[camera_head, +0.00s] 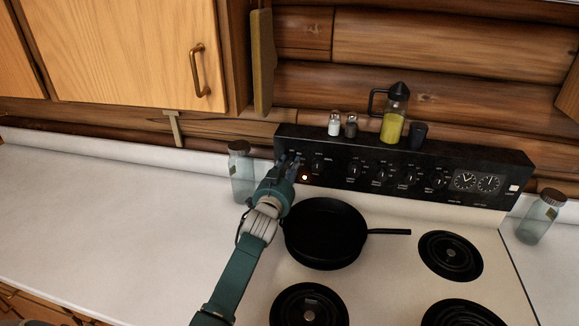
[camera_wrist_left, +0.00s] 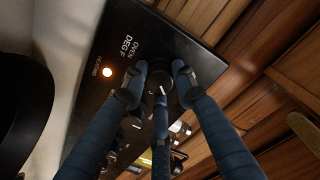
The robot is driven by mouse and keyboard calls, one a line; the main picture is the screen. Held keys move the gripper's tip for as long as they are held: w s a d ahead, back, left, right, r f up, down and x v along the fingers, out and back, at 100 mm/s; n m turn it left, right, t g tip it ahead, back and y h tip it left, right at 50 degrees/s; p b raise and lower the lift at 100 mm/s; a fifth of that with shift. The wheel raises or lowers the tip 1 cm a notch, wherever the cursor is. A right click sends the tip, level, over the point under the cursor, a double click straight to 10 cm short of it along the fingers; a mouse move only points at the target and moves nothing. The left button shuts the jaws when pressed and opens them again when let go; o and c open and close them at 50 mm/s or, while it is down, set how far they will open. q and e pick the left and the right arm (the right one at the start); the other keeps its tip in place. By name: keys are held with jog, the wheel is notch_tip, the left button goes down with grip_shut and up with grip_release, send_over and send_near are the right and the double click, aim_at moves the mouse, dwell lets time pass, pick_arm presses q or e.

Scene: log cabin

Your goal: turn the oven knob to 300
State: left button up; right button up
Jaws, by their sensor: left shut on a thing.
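My left gripper (camera_head: 291,164) reaches the left end of the black stove control panel (camera_head: 333,155). In the left wrist view, the gripper's blue fingers (camera_wrist_left: 160,72) are shut on a dark round knob (camera_wrist_left: 158,82), beside the label reading OVEN DEG F (camera_wrist_left: 125,46). The fingers cover much of the knob and its dial numbers, so I cannot read its setting. An orange indicator light (camera_head: 305,177) glows near the knob; it also shows in the left wrist view (camera_wrist_left: 107,72). My right gripper is out of view.
A black frying pan (camera_head: 325,233) sits on the stove below the panel. A glass jar (camera_head: 242,174) stands just left of the gripper. Shakers (camera_head: 335,124) and a yellow-filled bottle (camera_head: 394,120) stand on the panel top.

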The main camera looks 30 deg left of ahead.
pick_arm(q)
jog(key=shift+s+f, duration=0.1)
jog(key=shift+f, duration=0.45)
jog(key=o, duration=1.2)
jog(key=shift+a, duration=0.1)
jog(key=shift+c, duration=0.2)
jog(key=shift+r, duration=0.2)
jog(key=shift+r, duration=0.1)
jog(key=v, duration=1.2)
jog(key=shift+a, duration=0.1)
